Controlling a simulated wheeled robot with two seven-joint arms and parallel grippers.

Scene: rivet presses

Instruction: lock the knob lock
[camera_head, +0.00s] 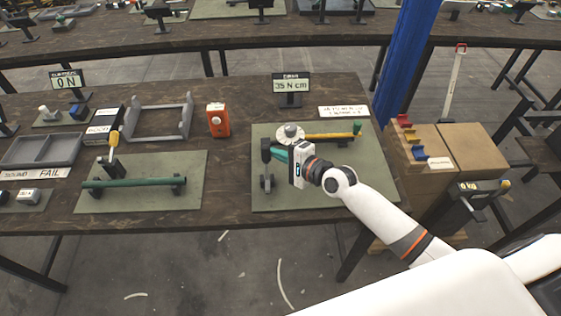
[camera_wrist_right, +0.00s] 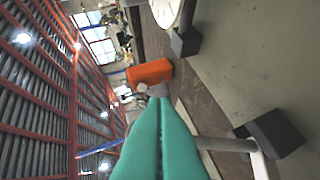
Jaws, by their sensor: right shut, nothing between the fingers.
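A round pale knob-like disc (camera_head: 290,132) sits on the green-grey mat (camera_head: 330,193) at the right of the table. In the right wrist view a part of a white disc (camera_wrist_right: 165,10) shows at the top. My right gripper (camera_head: 277,154) has teal fingers, which are closed together and empty. It is just in front of the disc, above the mat, pointing left. The fingertips (camera_wrist_right: 158,100) also show in the wrist view, with a pale rod passing behind them. I cannot tell whether they touch anything, or how the lock is set. My left gripper is not in view.
Dark support blocks (camera_head: 266,184) stand at the mat's left side. A yellow-handled tool (camera_head: 330,136) lies right of the disc. An orange box (camera_head: 217,120) stands left of the mat. A green bar (camera_head: 130,182) rests on supports farther left.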

